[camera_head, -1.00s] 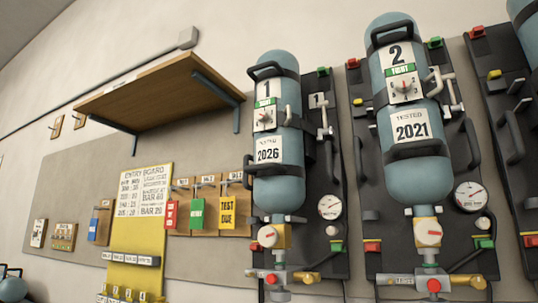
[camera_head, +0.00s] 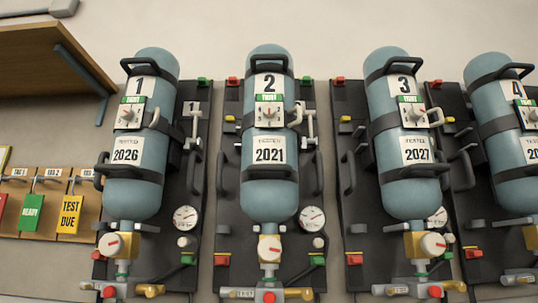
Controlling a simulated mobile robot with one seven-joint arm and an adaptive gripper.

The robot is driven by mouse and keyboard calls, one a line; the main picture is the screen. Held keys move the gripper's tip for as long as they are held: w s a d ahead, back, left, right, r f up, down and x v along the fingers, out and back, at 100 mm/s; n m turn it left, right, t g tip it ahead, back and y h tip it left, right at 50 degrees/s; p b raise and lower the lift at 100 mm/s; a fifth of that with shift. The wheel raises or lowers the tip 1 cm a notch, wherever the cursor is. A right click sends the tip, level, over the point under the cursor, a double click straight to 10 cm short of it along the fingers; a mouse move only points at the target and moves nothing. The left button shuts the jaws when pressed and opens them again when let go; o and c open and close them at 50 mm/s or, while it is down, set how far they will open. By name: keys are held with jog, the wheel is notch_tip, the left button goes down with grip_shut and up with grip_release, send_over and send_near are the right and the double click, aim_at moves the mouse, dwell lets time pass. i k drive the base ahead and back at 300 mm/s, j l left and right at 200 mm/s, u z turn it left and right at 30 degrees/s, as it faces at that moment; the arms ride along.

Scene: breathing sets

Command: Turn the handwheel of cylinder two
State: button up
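Cylinder two (camera_head: 269,192) is a blue-grey upright cylinder on a dark backplate, just left of the picture's middle. It bears a "2" over a small dial with a green strip (camera_head: 269,97), and a label reading "TESTED 2021" (camera_head: 270,151). Below its lower end is a yellow valve block with a round white handwheel (camera_head: 269,249) that has a red mark. Under that is a fitting with a red knob (camera_head: 268,296) and a brass end, near the bottom edge. A pressure gauge (camera_head: 312,218) sits to its right. My gripper is not in view.
Cylinder one (camera_head: 135,185), labelled 2026, hangs to the left, and cylinder three (camera_head: 408,188), labelled 2027, to the right. Cylinder four (camera_head: 505,130) is cut off at the right edge. A wooden shelf (camera_head: 45,75) juts out at upper left, above coloured tags (camera_head: 71,212).

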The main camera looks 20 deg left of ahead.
aim_at(269, 248)
jog(key=i+l+z, duration=0.15)
jog(key=l, duration=0.3)
jog(key=i+l+z, duration=0.2)
jog(key=l, duration=0.2)
jog(key=i+l+z, duration=0.15)
jog(key=i+l, duration=0.15)
jog(key=k+j+u, duration=0.15)
jog(key=u, duration=1.35)
